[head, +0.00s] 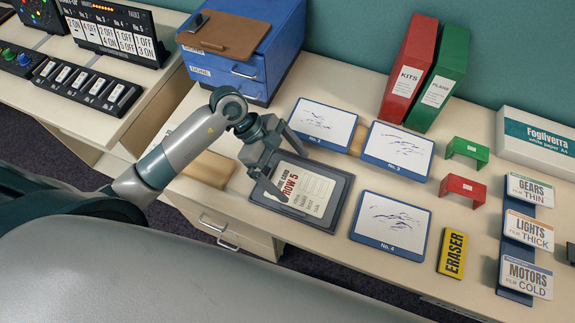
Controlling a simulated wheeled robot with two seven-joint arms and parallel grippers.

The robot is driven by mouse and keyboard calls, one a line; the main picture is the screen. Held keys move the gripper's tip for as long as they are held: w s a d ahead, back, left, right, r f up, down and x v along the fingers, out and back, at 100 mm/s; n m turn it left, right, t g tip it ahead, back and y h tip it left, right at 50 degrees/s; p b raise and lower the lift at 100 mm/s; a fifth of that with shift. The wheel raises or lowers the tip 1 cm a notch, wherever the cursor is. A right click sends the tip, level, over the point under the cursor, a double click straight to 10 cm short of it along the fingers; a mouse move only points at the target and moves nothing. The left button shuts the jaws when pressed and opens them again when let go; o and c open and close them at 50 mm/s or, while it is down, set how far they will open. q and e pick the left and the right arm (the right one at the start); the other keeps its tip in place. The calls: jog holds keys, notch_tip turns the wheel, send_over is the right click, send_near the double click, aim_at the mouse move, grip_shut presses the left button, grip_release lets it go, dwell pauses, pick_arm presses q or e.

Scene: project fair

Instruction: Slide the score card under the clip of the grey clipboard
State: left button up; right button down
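The grey clipboard (336,213) lies flat on the table, below the left drawing card. The white score card (312,193), printed "ROW 5", lies on its face. My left gripper (291,177) is over the upper left part of the clipboard and card, with its two fingers apart. Nothing shows clearly held between them. The gripper covers part of the card's edge, and I cannot make out the clip or whether the card is under it. My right gripper is not in view.
A blue drawer cabinet (270,55) with a brown clipboard (230,35) on top stands behind. A wooden piece (210,170) lies left of the gripper. Drawing cards, including No. 4 (391,223), lie to the right, with a yellow eraser (453,253) and red bracket (463,188) beyond.

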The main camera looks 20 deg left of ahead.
pick_arm(q)
jog(key=b+v, duration=0.3)
jog(key=v, duration=1.4)
jog(key=shift+a+r, duration=0.15)
jog(key=shift+s, duration=0.1)
